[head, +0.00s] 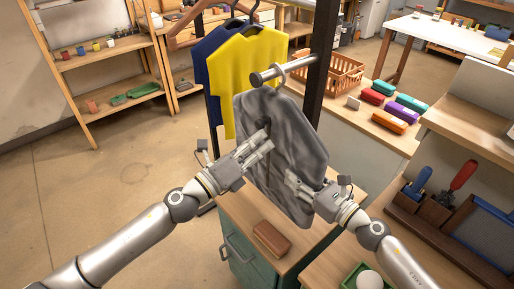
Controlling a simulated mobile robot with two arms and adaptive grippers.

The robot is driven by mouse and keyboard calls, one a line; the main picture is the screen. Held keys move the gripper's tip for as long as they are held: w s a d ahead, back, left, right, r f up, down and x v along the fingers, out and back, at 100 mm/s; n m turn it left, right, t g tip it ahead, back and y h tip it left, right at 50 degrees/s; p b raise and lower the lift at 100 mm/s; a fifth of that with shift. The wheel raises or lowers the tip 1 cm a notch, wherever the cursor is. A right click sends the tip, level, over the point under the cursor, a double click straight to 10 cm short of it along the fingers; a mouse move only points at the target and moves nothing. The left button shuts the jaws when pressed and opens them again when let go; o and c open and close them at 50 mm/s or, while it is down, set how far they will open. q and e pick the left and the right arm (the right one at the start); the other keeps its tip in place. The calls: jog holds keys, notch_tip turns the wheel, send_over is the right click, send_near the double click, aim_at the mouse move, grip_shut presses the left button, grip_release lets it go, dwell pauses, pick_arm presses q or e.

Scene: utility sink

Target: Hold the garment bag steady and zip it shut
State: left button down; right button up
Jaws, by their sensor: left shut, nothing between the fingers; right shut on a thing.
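The grey garment bag (290,125) hangs from a short metal rail (283,69) in the middle of the head view, slightly tilted. My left gripper (266,143) is shut and empty in front of the bag's upper left part. A dark spot, perhaps part of the zip, shows just above its fingertips; whether they touch the bag I cannot tell. My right gripper (296,184) is lower, shut on the bag near its lower right edge. The zip pull and most of the zip line are too small or hidden to make out.
Yellow (250,75) and dark blue (207,65) shirts hang behind the bag on the left. A dark post (322,60) stands behind it. A green cabinet with a brown block (271,238) is below. A tool holder (440,215) is at right. The left floor is clear.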

pick_arm(q)
jog(key=shift+s+d+f, duration=0.2)
jog(key=shift+s+f, duration=0.1)
jog(key=shift+f, duration=0.15)
jog(key=s+d+f+v, duration=0.1)
jog(key=v, duration=0.9)
jog(key=shift+s+f, duration=0.35)
jog(key=shift+f, duration=0.1)
jog(key=shift+d, duration=0.1)
pick_arm(e)
jog(key=o, duration=1.3)
jog(key=shift+o, duration=0.2)
